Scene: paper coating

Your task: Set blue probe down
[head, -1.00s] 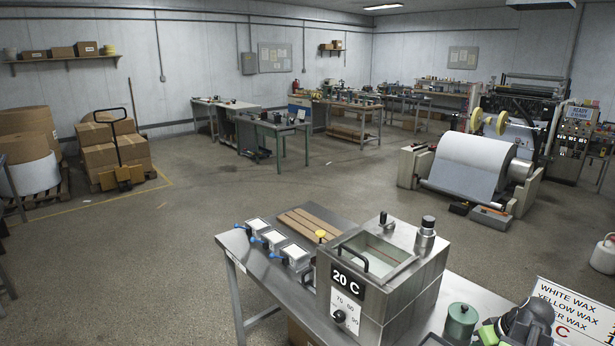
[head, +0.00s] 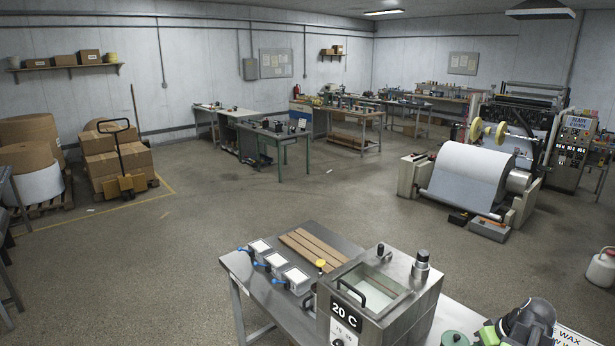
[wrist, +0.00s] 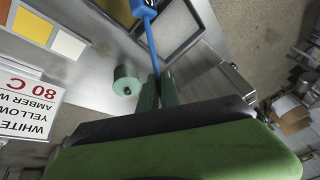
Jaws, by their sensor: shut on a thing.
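The blue probe (wrist: 152,42) is in the wrist view: a thin blue shaft with a wider blue block at its far end. My gripper (wrist: 158,92) has green fingers shut on the near end of the shaft. The probe points up the picture, over the metal bench. I cannot tell whether its far end touches anything. In the head view only part of my arm shows at the bottom right, and I cannot make out the held probe there.
The metal bench (head: 240,272) carries a steel bath box (head: 400,318) marked 20 C, three white-topped blocks (head: 277,262) with blue parts, and wooden strips (head: 315,250). A green cylinder (wrist: 127,83) stands left of my fingers in the wrist view. A wax sign (wrist: 28,108) lies further left.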

